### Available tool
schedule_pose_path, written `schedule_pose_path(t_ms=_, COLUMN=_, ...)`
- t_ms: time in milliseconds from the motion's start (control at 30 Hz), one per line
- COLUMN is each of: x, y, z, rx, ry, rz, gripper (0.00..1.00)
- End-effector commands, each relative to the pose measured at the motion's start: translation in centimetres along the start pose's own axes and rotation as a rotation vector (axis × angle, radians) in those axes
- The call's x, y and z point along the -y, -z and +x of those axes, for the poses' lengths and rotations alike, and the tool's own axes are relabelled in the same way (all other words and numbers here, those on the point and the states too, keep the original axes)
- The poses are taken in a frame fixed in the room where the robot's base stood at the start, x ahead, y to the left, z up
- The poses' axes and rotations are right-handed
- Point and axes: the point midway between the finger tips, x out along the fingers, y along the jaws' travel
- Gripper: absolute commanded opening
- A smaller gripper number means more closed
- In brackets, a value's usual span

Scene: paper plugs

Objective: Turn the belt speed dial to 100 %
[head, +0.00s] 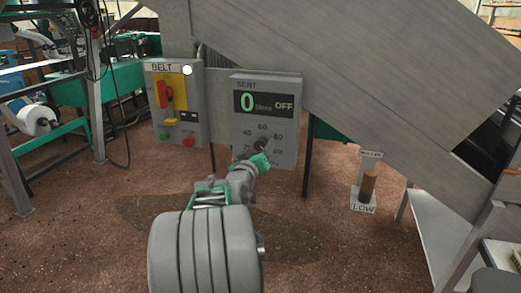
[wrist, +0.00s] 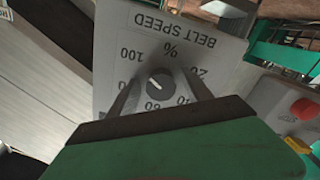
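The belt speed dial (wrist: 160,84) is a round dark knob with a white pointer line on a grey plate, upside down in the wrist view. The pointer lies slantwise on the knob; I cannot tell its exact reading. The 100 mark (wrist: 130,55) is at the upper left of the knob in that view. In the head view my gripper (head: 261,158) is in front of the dial and hides its lower part. In the wrist view its two fingers are open, one on each side of the knob. They appear apart from it, with nothing held.
The panel (head: 238,124) carries a display (head: 264,104) showing 0 and OFF. Left of it is the BELT box (head: 193,115) with a red switch (head: 163,95) and buttons. A lever marked LOW (head: 368,186) stands to the right. A sloping grey chute (head: 370,70) overhangs the panel.

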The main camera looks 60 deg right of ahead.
Motion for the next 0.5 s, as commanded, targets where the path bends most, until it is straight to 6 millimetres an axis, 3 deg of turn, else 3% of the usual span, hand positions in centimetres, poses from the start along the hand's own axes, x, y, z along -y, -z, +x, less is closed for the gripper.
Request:
schedule_pose_path(t_ms=267, x=0.0, y=0.2, z=-0.5, rx=-0.003, ry=0.001, rz=0.001, gripper=0.58)
schedule_pose_path(t_ms=500, x=0.1, y=0.2, z=-5.1, rx=-0.004, ry=0.003, rz=0.000, gripper=0.58)
